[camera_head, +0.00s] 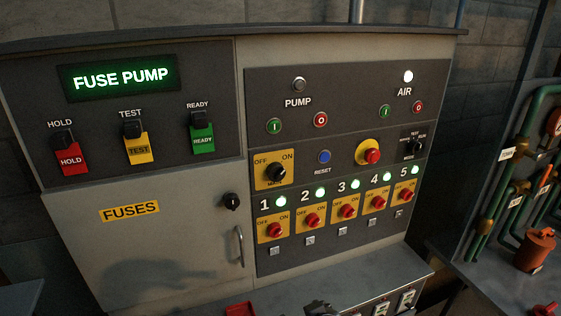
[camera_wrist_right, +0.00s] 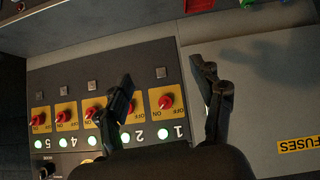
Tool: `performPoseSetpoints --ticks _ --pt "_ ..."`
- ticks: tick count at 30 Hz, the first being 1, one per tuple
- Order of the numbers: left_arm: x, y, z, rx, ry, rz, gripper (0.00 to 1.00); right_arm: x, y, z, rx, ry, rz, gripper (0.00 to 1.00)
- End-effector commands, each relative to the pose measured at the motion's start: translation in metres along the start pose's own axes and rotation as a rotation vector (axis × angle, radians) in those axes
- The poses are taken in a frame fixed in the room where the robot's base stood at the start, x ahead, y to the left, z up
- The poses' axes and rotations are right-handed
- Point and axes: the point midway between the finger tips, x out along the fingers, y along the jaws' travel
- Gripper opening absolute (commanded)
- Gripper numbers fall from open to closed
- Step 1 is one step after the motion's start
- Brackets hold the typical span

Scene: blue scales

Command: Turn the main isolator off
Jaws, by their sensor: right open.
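The main isolator (camera_head: 276,172) is a black rotary knob on a yellow plate marked OFF and ON, low in the middle of the grey panel. Its pointer leans up and right, towards ON. It cannot be made out in the right wrist view. My right gripper (camera_wrist_right: 162,72) is open and empty in the right wrist view, its fingers in front of the panel near red switch 1 (camera_wrist_right: 166,102). That view shows the panel upside down. In the head view only a dark piece of my right arm shows at the bottom edge. My left gripper is not in view.
Red rotary switches 1 to 5 (camera_head: 347,211) with lit green lamps run below the isolator. A blue reset button (camera_head: 324,157) and red emergency button (camera_head: 372,156) sit to its right. A black latch (camera_head: 231,201) and door handle (camera_head: 240,246) stick out at left.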

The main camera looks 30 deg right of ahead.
Motion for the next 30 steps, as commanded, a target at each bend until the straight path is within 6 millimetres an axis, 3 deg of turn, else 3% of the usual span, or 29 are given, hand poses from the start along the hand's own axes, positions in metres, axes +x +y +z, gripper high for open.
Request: performPoseSetpoints --ticks 1,3,6,9,14,29,30 --pt "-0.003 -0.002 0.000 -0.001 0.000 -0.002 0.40 -0.010 0.016 -0.050 0.056 0.149 0.025 0.67" --pt "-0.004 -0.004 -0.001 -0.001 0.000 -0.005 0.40 -0.024 0.032 -0.104 0.136 0.336 0.030 0.67" --pt "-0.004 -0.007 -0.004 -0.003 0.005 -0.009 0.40 -0.048 0.045 -0.164 0.214 0.552 0.003 0.67" --pt "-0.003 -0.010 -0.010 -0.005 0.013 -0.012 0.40 -0.067 0.051 -0.199 0.255 0.686 -0.033 0.67" --pt "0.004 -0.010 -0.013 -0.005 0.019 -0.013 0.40 -0.075 0.053 -0.216 0.278 0.756 -0.060 0.67" --pt "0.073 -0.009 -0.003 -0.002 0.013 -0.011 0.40 -0.053 0.053 -0.230 0.275 0.756 -0.059 0.67" --pt "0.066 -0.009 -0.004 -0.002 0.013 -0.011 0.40 -0.053 0.055 -0.239 0.275 0.752 -0.056 0.67"
